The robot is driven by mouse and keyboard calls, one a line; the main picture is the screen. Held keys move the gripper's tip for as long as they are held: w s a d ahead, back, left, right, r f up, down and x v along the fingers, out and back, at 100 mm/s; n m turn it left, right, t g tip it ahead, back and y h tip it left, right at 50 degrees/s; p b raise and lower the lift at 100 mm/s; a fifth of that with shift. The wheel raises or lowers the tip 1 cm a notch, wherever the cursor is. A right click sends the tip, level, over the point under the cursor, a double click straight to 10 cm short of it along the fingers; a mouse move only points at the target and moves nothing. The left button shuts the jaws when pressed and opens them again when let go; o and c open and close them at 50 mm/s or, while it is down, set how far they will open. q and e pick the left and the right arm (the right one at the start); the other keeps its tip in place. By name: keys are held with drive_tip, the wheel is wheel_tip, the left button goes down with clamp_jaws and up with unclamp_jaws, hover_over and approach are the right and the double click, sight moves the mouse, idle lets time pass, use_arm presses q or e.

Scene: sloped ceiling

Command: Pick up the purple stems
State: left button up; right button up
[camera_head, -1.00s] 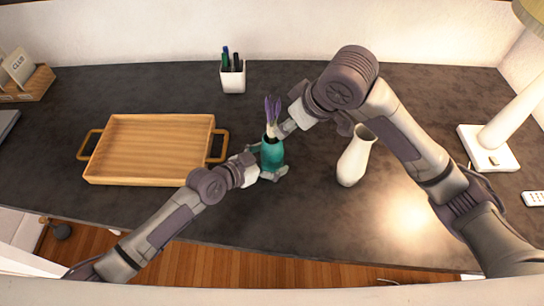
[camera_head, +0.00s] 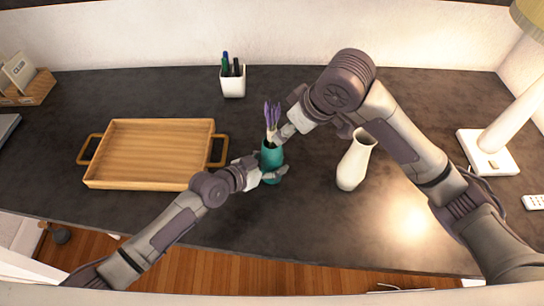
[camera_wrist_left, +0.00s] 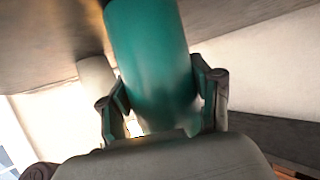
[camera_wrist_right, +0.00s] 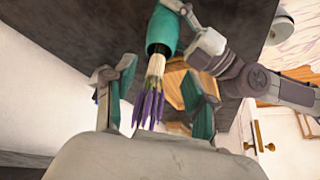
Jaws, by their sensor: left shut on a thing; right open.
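The purple stems (camera_head: 272,117) stand in a teal vase (camera_head: 271,155) near the middle of the table. Their purple tips and pale lower stalks show in the right wrist view (camera_wrist_right: 150,103). My left gripper (camera_head: 274,176) is shut on the vase's lower body. In the left wrist view the vase (camera_wrist_left: 152,65) sits between its two fingers. My right gripper (camera_wrist_right: 165,100) is open, with its fingers on either side of the stems and apart from them. In the head view the right arm's wrist partly hides its fingers beside the stems.
A wooden tray (camera_head: 150,184) with handles lies on the left of the dark table (camera_head: 310,215). A white vase (camera_head: 355,162) stands right of the teal vase. A pen cup (camera_head: 233,82) stands at the back, a lamp (camera_head: 490,150) at the right.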

drive_tip(key=n, duration=0.1)
wheel_tip(320, 180, up, 10)
drive_tip(key=n+g+h, duration=0.4)
drive_tip(key=n, duration=0.4)
hover_over(274, 103)
drive_tip(key=shift+f, duration=0.15)
wheel_tip(274, 103, down, 6)
drive_tip(key=shift+r, duration=0.15)
drive_tip(key=shift+w+a+f, duration=0.1)
drive_tip(key=shift+a+f, duration=0.05)
drive_tip(key=shift+f, duration=1.35)
drive_tip(key=shift+a+f, duration=0.1)
drive_tip(key=shift+f, duration=1.35)
drive_tip(key=c, duration=1.1)
